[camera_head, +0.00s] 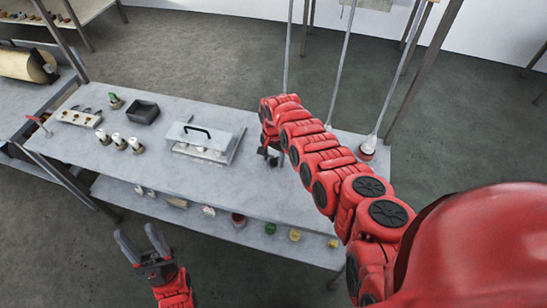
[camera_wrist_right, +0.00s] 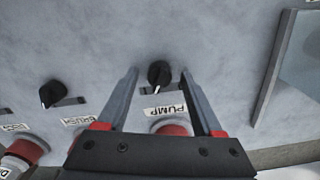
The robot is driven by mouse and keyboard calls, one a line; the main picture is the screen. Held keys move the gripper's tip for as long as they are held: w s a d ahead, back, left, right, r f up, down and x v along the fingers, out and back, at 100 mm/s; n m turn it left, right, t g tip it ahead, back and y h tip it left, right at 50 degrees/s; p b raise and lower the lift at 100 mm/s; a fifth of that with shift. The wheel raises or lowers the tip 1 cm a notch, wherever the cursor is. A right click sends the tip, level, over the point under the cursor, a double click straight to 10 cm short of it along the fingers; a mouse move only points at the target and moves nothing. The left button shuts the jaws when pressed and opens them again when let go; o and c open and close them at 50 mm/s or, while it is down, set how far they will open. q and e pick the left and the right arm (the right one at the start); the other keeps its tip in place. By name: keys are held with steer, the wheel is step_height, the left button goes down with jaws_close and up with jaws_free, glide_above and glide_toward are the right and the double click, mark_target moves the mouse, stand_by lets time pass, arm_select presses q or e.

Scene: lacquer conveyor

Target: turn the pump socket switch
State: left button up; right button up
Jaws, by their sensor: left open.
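The pump switch is a black knob (camera_wrist_right: 158,72) on a pale grey panel, above a white PUMP label (camera_wrist_right: 165,111), in the right wrist view. My right gripper (camera_wrist_right: 159,80) is open, with one finger on each side of the knob and visible gaps to it. A red socket or plug (camera_wrist_right: 172,128) below the label is mostly hidden by the gripper body. In the head view my right gripper (camera_head: 270,152) is at the right part of the table, and the knob cannot be made out there. My left gripper (camera_head: 141,243) is open and empty in front of the table.
A second black knob (camera_wrist_right: 52,94) with a BRUSH label (camera_wrist_right: 79,121) is to the left. The table (camera_head: 255,190) holds a lidded box with a handle (camera_head: 200,138), a dark tray (camera_head: 142,111) and several small cylinders. Thin upright rods rise behind my right arm.

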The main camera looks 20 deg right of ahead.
jaws_close()
steer(key=shift+n, duration=0.4)
steer(key=n, duration=0.5)
steer(key=shift+n, duration=0.3)
steer(key=n, duration=0.3)
steer(key=shift+n+b, duration=0.3)
steer(key=shift+n, duration=0.9)
